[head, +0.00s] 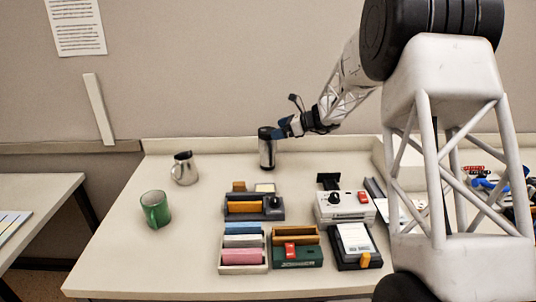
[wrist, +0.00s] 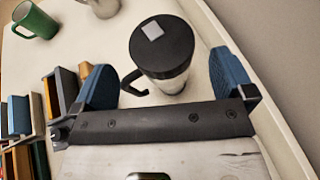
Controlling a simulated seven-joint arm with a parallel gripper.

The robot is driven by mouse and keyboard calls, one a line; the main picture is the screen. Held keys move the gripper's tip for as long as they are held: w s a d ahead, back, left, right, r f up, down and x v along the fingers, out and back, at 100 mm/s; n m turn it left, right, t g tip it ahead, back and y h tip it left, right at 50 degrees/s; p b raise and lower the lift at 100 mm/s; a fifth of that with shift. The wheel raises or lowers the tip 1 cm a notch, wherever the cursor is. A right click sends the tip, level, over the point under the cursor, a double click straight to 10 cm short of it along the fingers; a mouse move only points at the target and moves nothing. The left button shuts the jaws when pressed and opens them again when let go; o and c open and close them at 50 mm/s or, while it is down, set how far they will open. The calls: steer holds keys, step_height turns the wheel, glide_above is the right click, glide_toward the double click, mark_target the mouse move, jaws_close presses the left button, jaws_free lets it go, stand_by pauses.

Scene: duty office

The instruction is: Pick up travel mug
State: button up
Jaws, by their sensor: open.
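The travel mug (head: 267,151) is a silver cylinder with a black lid, standing upright near the back edge of the table in the head view. In the wrist view the travel mug (wrist: 163,52) shows its black lid, a light square on top and a black handle on its left side. My gripper (head: 283,129) is at the mug's upper right in the head view. In the wrist view my gripper (wrist: 158,82) is open, with one blue finger on each side of the mug and visible gaps to both. Nothing is held.
A metal pitcher (head: 184,168) and a green mug (head: 156,208) stand to the left. Organizers, including a dark tray (head: 240,214) and a pink-and-blue block holder (head: 243,257), fill the front middle. A white device (head: 345,207) is right of them. The wall is close behind.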

mark_target(269, 130)
steer(key=shift+x, duration=2.6)
steer(key=shift+c, duration=0.2)
steer(key=c, duration=1.3)
steer(key=shift+o, duration=0.2)
steer(key=shift+r, duration=0.2)
